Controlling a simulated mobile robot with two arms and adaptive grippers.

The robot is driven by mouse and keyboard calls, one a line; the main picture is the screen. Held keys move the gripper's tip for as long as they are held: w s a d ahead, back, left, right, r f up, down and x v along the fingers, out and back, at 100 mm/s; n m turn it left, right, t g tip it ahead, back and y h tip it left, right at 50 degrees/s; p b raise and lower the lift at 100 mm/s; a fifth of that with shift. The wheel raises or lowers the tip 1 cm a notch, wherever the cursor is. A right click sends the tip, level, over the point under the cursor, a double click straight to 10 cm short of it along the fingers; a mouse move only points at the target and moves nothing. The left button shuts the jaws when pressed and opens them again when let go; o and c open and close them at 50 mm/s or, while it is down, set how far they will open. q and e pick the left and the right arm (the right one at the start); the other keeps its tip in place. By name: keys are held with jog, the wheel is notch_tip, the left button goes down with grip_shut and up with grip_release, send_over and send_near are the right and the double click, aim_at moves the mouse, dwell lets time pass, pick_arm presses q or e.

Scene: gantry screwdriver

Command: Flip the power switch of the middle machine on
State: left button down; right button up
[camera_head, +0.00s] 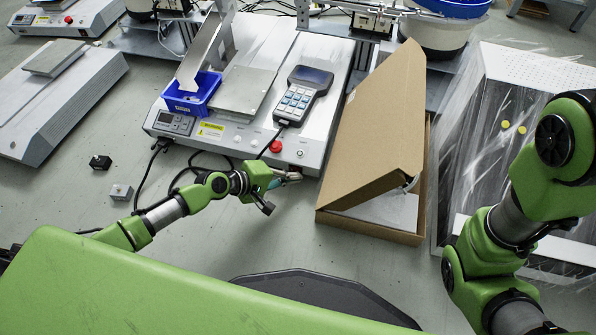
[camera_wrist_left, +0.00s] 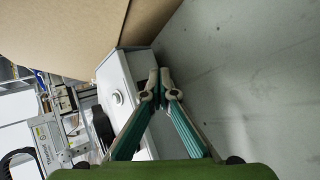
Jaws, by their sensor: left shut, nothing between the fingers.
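The middle machine (camera_head: 319,128) is a grey-white box with a keypad unit and a blue bin on top. Its front face carries a red button (camera_head: 276,146) and, nearer the right corner, a small round fitting (camera_head: 300,154) that may be the power switch. A round white fitting (camera_wrist_left: 118,97) shows on the machine's face in the left wrist view; its setting cannot be read. My left gripper (camera_head: 296,177) is shut and empty, just in front of and below that right corner. Its fingertips (camera_wrist_left: 159,80) are close together beside the machine's edge. My right gripper is out of view.
An open cardboard box (camera_head: 372,226) stands close to the right of the machine and the left gripper. Black cables hang at the machine's front left. Two small blocks (camera_head: 121,191) (camera_head: 100,162) lie on the grey surface at left. Another machine (camera_head: 60,92) stands farther left.

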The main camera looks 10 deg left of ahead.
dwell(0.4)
pick_arm(q)
jog(key=shift+s+a+p, duration=0.1)
jog(key=shift+s+p, duration=0.2)
jog(key=shift+s, duration=0.35)
jog(key=shift+s+a, duration=0.1)
jog(key=shift+s, duration=0.45)
jog(key=shift+s+a+p, duration=0.2)
jog(key=shift+s+p, duration=0.1)
jog(key=shift+s, duration=0.7)
jog(key=shift+s+a+p, duration=0.15)
jog(key=shift+s+p, duration=0.15)
jog(key=shift+s, duration=0.65)
